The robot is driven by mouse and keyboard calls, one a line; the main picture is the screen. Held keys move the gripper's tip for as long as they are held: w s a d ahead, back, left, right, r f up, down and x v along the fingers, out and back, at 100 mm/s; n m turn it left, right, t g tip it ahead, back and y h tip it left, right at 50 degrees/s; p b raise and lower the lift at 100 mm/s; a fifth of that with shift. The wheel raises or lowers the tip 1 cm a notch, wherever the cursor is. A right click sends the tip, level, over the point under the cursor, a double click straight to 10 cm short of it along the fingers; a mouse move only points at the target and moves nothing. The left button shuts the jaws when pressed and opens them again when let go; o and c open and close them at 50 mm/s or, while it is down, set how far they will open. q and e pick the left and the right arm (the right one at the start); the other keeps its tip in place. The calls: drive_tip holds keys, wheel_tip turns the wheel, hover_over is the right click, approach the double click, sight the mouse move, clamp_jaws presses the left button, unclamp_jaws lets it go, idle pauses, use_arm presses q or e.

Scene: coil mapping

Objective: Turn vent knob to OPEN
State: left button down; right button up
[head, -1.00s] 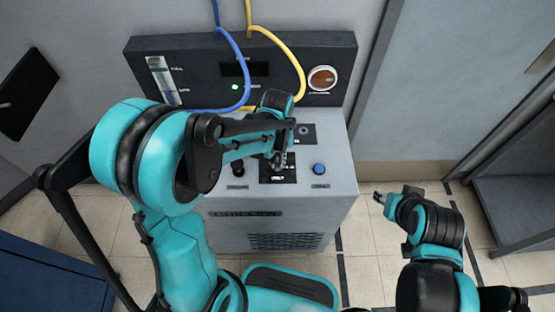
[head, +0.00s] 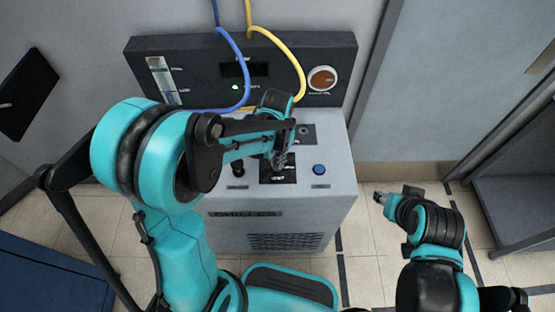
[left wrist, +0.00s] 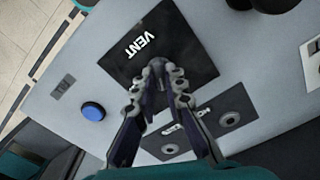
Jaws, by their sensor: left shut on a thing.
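The vent plate is a black square (head: 287,177) on the sloped top of the grey console (head: 340,190). It also shows in the left wrist view (left wrist: 190,42), with the white word VENT on it. My left gripper (left wrist: 158,68) is shut on the vent knob at the middle of this plate; its fingertips hide nearly all of the knob, so I cannot read its pointing. In the head view my left gripper (head: 279,160) reaches down onto the plate. My right gripper (head: 379,197) hangs apart, right of the console; its fingers are too small to judge.
A blue button (head: 319,169) lies right of the vent plate and a black knob (head: 237,168) left of it. The upright panel behind carries a green light (head: 235,87), an orange round dial (head: 322,78), a blue hose (head: 238,55) and a yellow hose (head: 285,45).

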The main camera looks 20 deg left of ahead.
use_arm(q)
drive_tip(key=m, duration=1.2)
drive_tip(key=shift+m, duration=0.3)
idle(0.4)
drive_tip(key=c, duration=1.6)
unclamp_jaws()
wheel_tip(320, 180, up, 12)
drive_tip(key=shift+f, duration=0.1)
